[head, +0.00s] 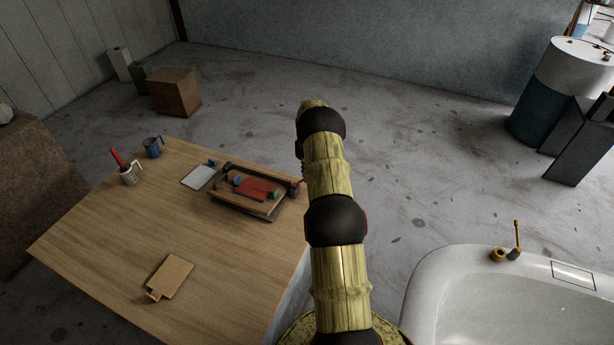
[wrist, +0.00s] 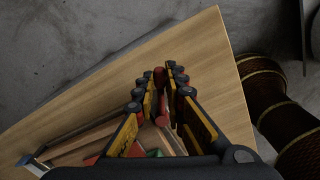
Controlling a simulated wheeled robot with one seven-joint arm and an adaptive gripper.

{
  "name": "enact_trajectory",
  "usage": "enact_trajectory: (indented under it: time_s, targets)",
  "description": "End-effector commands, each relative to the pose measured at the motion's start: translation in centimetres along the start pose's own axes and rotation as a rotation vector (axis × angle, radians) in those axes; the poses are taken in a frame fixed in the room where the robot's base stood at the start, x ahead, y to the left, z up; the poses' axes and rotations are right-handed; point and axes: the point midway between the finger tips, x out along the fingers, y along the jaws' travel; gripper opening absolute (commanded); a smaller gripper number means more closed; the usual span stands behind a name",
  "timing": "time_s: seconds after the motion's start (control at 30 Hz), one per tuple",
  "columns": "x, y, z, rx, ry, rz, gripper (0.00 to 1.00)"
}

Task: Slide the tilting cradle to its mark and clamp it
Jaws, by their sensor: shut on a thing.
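The tilting cradle (head: 235,201), a low wooden frame with dark rails and a red bed, lies on the table near its far right edge. A blue piece (head: 237,181) and a green piece (head: 274,194) sit in it. In the wrist view part of its wooden frame (wrist: 88,141) shows at lower left. My gripper (wrist: 168,80) is shut on a dark red handle (wrist: 160,77) at the cradle's right end. In the head view my arm hides most of the gripper. I cannot make out a clamp or tell which marking is the cradle's mark.
A pale flat plate (head: 198,176) lies just left of the cradle. A blue mug (head: 153,148), a white cup (head: 130,175) with a red item, and a small wooden board (head: 170,275) stand or lie on the table (head: 110,240). A white tub (head: 425,275) is at right.

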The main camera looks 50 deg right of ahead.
Motion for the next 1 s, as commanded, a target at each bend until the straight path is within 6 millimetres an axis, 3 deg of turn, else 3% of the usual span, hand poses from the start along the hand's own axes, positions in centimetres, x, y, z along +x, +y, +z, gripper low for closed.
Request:
enact_trajectory:
  time_s: [0.37,0.4,0.7,1.0]
  targets:
    - [-0.10,0.12,0.01,-0.003,-0.001,0.002,0.00]
    - [-0.10,0.12,0.01,-0.003,-0.001,0.002,0.14]
    - [-0.05,0.07,-0.01,-0.003,0.000,0.001,0.30]
    - [-0.17,0.06,-0.01,-0.003,0.000,0.001,0.30]
